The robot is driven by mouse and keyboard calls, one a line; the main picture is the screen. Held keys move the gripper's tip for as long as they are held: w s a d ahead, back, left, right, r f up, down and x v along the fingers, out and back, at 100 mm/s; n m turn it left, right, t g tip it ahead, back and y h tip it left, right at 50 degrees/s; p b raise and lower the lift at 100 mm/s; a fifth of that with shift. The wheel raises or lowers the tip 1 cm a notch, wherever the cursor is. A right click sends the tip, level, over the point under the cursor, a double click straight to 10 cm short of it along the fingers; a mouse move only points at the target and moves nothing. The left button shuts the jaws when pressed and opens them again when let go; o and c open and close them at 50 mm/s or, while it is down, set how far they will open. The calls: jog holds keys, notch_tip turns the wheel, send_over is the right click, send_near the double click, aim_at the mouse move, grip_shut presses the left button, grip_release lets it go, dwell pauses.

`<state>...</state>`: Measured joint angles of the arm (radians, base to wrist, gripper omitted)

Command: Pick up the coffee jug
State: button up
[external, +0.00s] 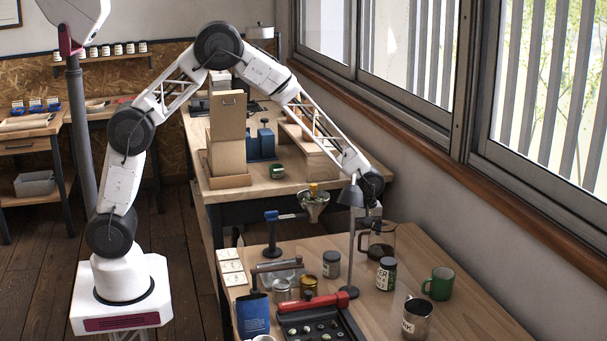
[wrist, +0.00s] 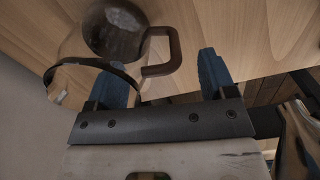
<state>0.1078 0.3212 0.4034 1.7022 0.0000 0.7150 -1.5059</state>
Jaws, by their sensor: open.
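The coffee jug (external: 381,240) is a glass carafe with dark contents and stands on the front wooden table. In the wrist view the jug (wrist: 75,82) is at the upper left, and its brown handle (wrist: 172,52) reaches toward the space between my blue fingers. My gripper (wrist: 163,70) is open, with one finger on each side of the handle end and nothing gripped. In the external view my gripper (external: 371,216) is just above the jug, partly hidden by a grey lamp.
The grey desk lamp (external: 351,240) stands just left of the jug. A dark labelled jar (external: 386,274), a green mug (external: 438,284) and a metal cup (external: 417,318) stand in front of it. The window wall is to the right.

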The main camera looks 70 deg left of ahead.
jog(key=shift+f, duration=1)
jog(key=c, duration=1.2)
jog(key=shift+r, duration=0.4)
jog(key=shift+r, duration=4.55)
jog(key=shift+r, duration=0.1)
